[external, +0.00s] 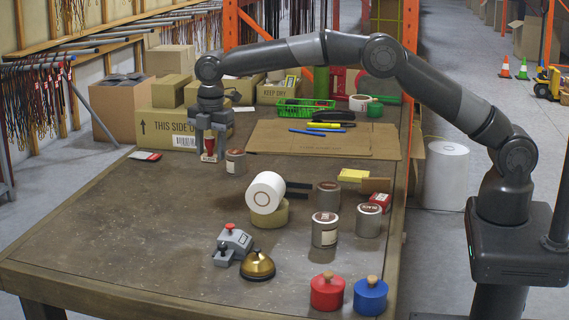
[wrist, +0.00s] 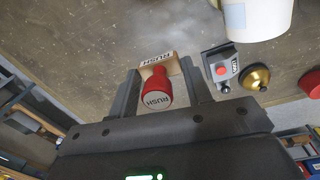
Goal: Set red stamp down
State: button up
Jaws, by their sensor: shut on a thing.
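The red stamp (wrist: 157,93) has a red handle marked RUSH and a light wooden base. It sits between the two fingers of my gripper (wrist: 160,85), which is shut on it. In the external view the red stamp (external: 209,148) hangs between the fingers of my gripper (external: 209,150), at the back left of the table (external: 110,230). The stamp's base is close to the table top; I cannot tell whether it touches.
A white roll (external: 265,190), a grey stamping device (external: 232,243) and a brass bell (external: 257,265) stand further forward. The table's front left is clear.

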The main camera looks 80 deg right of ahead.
aim_at(209, 161)
jog(key=f, duration=0.5)
jog(key=shift+w+a+f, duration=0.2)
jog(key=shift+w+f, duration=0.05)
jog(key=shift+f, duration=0.05)
jog(key=w+a+f, duration=0.1)
jog(key=a+f, duration=0.1)
jog(key=a, duration=0.1)
jog(key=w+a+f, duration=0.1)
jog(key=a+f, duration=0.1)
jog(key=a, duration=0.2)
jog(key=w+a+f, duration=0.1)
jog(key=a+f, duration=0.1)
jog(key=a, duration=0.1)
jog(key=shift+w+a+f, duration=0.1)
jog(key=shift+a+f, duration=0.15)
jog(key=shift+f, duration=2)
jog(key=shift+f, duration=0.1)
jog(key=o, duration=1)
